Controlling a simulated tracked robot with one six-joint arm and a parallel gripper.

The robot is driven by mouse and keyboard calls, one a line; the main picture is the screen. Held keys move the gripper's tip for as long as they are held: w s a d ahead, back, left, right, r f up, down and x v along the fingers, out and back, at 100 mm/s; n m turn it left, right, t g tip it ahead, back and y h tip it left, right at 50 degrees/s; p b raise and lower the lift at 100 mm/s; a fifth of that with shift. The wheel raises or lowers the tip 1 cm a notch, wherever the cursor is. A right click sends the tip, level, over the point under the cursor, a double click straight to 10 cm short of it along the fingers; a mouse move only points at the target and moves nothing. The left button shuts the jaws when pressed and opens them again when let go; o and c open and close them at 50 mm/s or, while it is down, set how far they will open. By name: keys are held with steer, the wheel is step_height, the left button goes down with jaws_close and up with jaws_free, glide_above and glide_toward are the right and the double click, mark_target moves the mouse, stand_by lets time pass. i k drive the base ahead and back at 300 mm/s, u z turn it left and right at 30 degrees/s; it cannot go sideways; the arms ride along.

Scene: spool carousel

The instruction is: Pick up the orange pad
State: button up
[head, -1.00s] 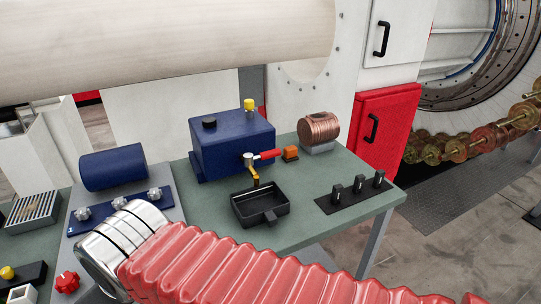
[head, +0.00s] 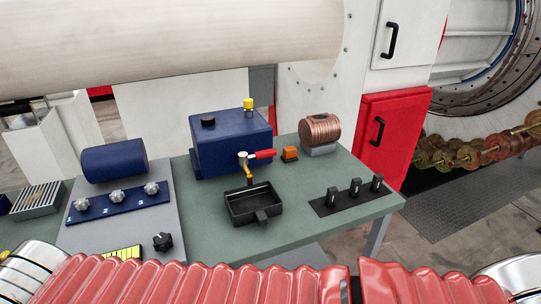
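The orange pad (head: 289,153) is a small orange block with a dark base. It sits on the green workbench (head: 215,220), between the blue tank with the red-handled tap and the copper coil. Nothing of mine touches it. My arm's red ribbed sleeve runs across the bottom of the head view, with silver joints at both lower corners. My gripper does not show, so its opening and contents cannot be seen.
The blue tank (head: 232,140) and its red tap handle (head: 265,154) stand left of the pad; the copper coil (head: 320,129) stands right. A black tray (head: 255,204) and a switch strip (head: 350,194) lie in front. Bare bench lies between them.

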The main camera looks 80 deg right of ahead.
mark_target(289, 154)
steer(key=u, duration=0.2)
steer(key=k, duration=2)
steer(key=z, duration=1.35)
steer(key=i, duration=0.55)
steer(key=u, duration=0.05)
